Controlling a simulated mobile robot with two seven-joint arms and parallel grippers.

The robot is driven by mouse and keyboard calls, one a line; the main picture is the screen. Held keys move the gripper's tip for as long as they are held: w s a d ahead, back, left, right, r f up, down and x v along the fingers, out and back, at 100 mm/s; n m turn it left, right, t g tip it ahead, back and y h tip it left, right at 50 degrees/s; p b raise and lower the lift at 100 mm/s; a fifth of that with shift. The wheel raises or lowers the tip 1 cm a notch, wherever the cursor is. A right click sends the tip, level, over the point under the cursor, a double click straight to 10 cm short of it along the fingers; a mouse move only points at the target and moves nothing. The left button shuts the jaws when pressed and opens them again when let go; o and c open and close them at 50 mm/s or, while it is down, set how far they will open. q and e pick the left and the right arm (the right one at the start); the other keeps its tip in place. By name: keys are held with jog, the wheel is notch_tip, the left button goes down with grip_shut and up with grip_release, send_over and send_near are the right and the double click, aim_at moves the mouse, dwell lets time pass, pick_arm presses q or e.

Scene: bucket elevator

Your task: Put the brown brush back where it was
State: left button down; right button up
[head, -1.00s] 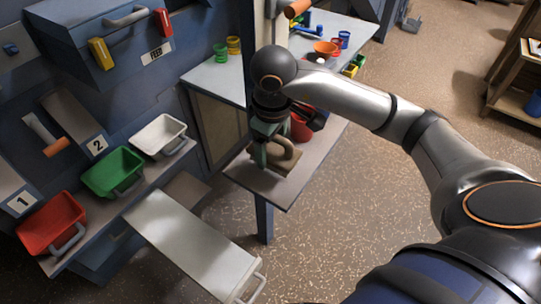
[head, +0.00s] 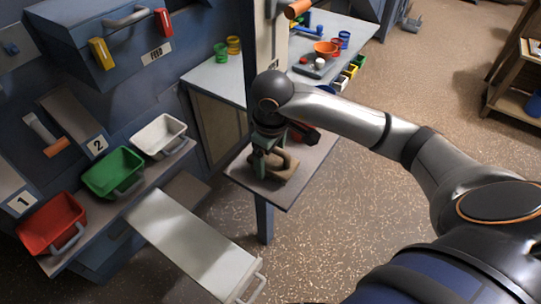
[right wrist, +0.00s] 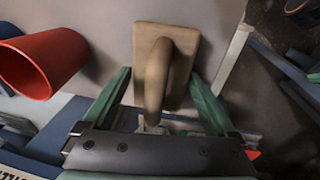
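The brown brush (head: 285,172) has a flat block and a looped handle. It lies on the small grey shelf (head: 240,172) beside the post. My right gripper (head: 264,157) is over it, pointing down. In the right wrist view the brush (right wrist: 178,45) lies between the two green fingers, with a gap on each side, so the gripper is open around the handle. My left gripper is not in view.
Red (head: 52,222), green (head: 112,172) and white (head: 160,135) bins stand on the left ledge. A table (head: 215,77) with coloured cups is behind.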

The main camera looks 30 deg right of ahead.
aim_at(271, 166)
jog(key=shift+o, duration=0.4)
jog(key=shift+r, duration=0.15)
jog(key=shift+r+p, duration=0.2)
jog(key=shift+p, duration=0.15)
notch_tip(271, 166, up, 12)
jog(key=s+a, duration=0.1)
jog(key=shift+s+f+p, duration=0.2)
jog(key=shift+s+p, duration=0.1)
jog(key=shift+s, duration=0.05)
